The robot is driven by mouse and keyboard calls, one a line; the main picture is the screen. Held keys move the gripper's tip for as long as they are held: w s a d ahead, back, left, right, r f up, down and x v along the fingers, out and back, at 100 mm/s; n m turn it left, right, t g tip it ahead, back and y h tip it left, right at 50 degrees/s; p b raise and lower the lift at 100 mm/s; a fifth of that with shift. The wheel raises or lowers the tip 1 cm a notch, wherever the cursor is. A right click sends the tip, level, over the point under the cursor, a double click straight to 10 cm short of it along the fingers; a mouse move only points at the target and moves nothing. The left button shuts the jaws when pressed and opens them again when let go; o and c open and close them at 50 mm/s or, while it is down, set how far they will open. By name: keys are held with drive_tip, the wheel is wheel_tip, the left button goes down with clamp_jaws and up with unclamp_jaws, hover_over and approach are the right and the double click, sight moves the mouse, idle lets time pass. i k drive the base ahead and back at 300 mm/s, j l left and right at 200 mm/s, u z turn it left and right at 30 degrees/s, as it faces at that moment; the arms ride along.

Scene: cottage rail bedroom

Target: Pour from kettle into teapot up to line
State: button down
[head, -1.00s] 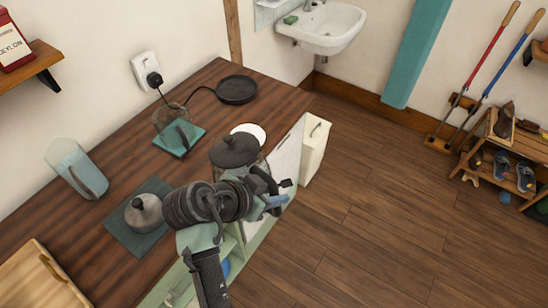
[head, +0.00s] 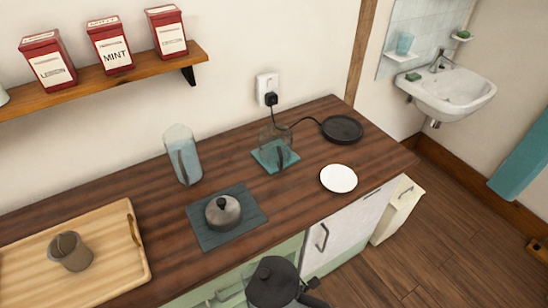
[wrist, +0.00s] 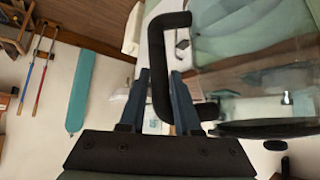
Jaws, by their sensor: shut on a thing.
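The kettle (head: 272,282) has a dark lid with a knob and is at the bottom edge of the head view, in front of the counter. In the wrist view my gripper (wrist: 160,85) is shut on its black handle (wrist: 178,20); clear glass (wrist: 245,40) lies to the right. The kettle's lower part is cut off in the head view. No fill line can be made out. A small grey lidded pot (head: 222,212) sits on a slate mat (head: 208,240).
A glass jug (head: 182,155) stands at the back of the counter (head: 235,165). A wooden tray (head: 100,280) with a mug (head: 70,251) is at left. A white saucer (head: 338,178) and black round base (head: 343,129) are at right. A cord crosses behind the glass vessel.

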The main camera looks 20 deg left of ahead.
sight(275, 140)
drive_tip(key=k+l+u, duration=0.1)
drive_tip(key=l+u, duration=0.15)
drive_tip(key=u, duration=0.2)
drive_tip(key=k+l+u, duration=0.1)
drive_tip(key=l+u, duration=0.15)
drive_tip(key=u, duration=0.15)
drive_tip(key=i+z, duration=0.65)
drive_tip(key=z, duration=0.2)
